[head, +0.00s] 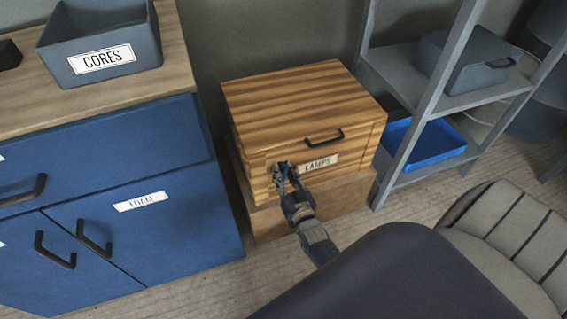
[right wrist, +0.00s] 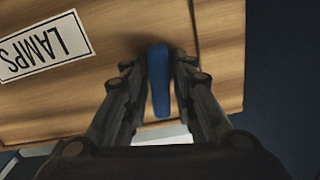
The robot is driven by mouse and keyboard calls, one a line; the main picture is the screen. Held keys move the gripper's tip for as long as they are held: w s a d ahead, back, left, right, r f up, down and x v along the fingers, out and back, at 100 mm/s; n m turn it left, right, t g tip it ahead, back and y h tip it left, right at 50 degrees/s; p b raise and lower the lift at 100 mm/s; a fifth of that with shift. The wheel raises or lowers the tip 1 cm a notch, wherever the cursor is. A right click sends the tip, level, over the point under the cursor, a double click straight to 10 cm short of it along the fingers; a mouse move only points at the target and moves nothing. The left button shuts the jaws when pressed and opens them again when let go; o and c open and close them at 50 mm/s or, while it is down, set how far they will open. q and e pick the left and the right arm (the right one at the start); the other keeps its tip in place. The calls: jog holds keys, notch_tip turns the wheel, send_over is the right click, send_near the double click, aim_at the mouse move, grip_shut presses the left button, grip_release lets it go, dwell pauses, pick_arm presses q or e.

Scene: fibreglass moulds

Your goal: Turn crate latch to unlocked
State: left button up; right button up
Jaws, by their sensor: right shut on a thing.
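The wooden crate (head: 290,98), with striped grain and a "LAMPS" label (head: 319,165), stands on a plain brown box. Its latch is a blue lever on the crate's front face, left of the label in the head view. My right gripper (head: 283,172) is at this latch and hides most of it there. In the right wrist view the blue latch (right wrist: 158,82) lies lengthwise between the two fingers (right wrist: 159,92), which are shut on it. The "LAMPS" label shows upside down beside it. My left gripper is not in view.
A dark handle (head: 324,138) is on the crate's front near the top. The blue cabinet (head: 180,225) with a "CORES" bin (head: 100,45) stands close on the left. A grey shelf rack (head: 408,70) with a blue tray (head: 425,143) stands on the right.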

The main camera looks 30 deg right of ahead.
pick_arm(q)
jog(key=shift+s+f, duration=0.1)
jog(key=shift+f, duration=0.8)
pick_arm(e)
jog(key=shift+n, duration=1.1)
jog(key=shift+f, duration=0.1)
jog(key=o, duration=0.8)
jog(key=v, duration=1.2)
